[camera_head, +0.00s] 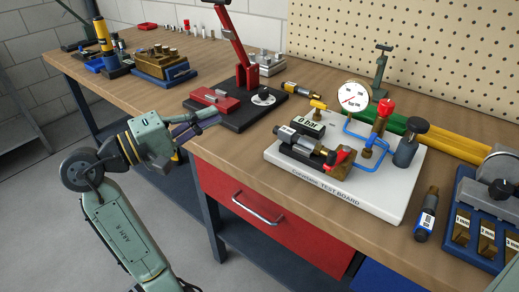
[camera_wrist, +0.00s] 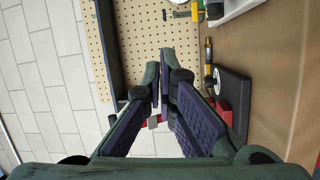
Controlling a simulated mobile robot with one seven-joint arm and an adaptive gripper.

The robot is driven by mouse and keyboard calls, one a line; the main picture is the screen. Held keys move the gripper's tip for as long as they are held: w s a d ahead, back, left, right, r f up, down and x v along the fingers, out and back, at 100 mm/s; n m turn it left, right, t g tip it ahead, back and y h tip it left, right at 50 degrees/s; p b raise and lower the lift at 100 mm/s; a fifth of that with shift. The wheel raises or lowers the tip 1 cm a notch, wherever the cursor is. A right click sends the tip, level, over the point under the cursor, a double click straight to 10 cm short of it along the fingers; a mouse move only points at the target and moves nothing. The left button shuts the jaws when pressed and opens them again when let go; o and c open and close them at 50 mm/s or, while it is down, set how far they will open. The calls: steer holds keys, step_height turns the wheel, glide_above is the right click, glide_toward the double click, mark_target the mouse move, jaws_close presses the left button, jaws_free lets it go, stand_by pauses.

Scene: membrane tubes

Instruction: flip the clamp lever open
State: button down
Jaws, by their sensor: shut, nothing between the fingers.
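A tall red lever (camera_head: 232,38) rises from a black base plate (camera_head: 240,117) on the bench and leans up to the left. A low red clamp block (camera_head: 212,99) sits at the plate's left end. A smaller red lever (camera_head: 340,156) is on the test board (camera_head: 385,200); I cannot tell for sure which lever is the clamp's. My gripper (camera_head: 215,117) is shut and empty, its tips near the front left edge of the black plate. In the wrist view the fingers (camera_wrist: 165,78) come together, with the black plate (camera_wrist: 234,110) to their right; the right finger partly hides red parts.
The test board carries a gauge (camera_head: 354,96), a blue tube and a black knob. A blue tray (camera_head: 480,225) stands at the right. The bench's front edge and a red drawer (camera_head: 260,205) are below the plate.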

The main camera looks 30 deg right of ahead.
steer(key=s+d+f+m+g+y, duration=0.2)
steer(key=s+d+f+m+g, duration=0.1)
steer(key=s+g, duration=0.45)
steer(key=p, duration=0.4)
glide_toward(339, 154)
step_height(339, 154, up, 2)
steer(key=d, duration=0.3)
steer(key=shift+s+d, duration=0.15)
steer(key=shift+s, duration=0.15)
